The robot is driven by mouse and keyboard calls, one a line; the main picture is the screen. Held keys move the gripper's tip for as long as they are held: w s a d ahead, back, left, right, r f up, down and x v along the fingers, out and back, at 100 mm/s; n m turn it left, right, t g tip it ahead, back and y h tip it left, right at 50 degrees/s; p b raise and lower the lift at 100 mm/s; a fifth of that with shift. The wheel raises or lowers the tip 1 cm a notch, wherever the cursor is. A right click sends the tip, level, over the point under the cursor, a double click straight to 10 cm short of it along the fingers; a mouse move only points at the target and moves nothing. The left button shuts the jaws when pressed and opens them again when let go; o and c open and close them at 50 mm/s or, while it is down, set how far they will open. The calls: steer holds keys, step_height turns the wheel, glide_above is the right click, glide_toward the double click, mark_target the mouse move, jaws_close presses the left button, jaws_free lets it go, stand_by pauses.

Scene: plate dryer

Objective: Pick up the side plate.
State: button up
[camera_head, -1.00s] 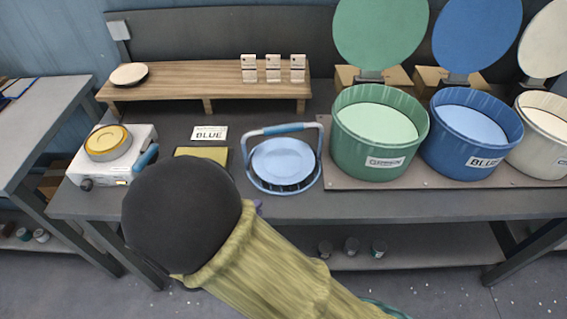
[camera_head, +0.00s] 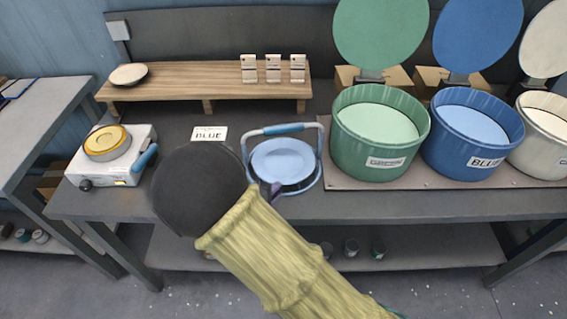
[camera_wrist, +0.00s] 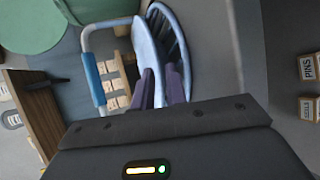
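A light blue plate (camera_head: 283,160) lies in a blue wire holder (camera_head: 318,150) with a raised handle on the table. The plate also shows at a steep angle in the wrist view (camera_wrist: 144,42), with the holder's ribs (camera_wrist: 180,42) to its right. My gripper (camera_head: 272,189) is at the plate's near left edge. In the wrist view its two purple fingers (camera_wrist: 161,88) stand apart, with the plate's rim reaching between them. I cannot tell whether they touch it. My wrist hides part of the table.
A small pale plate (camera_head: 128,74) sits on a wooden shelf (camera_head: 200,84) behind. Green (camera_head: 378,150) and blue (camera_head: 470,152) tubs stand close on the right. A white hot-plate device (camera_head: 110,165) is at the left, and a "BLUE" card (camera_head: 209,133) lies behind my wrist.

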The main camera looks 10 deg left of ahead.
mark_target(282, 175)
steer(key=x, duration=0.5)
steer(key=shift+w+a, duration=0.1)
stand_by(0.3)
jaws_close()
steer(key=shift+r, duration=0.1)
steer(key=shift+r, duration=0.6)
step_height(282, 175, up, 2)
steer(key=shift+r, duration=0.2)
steer(key=s+d, duration=0.4)
steer(key=s, duration=1.3)
steer(key=shift+s, duration=0.3)
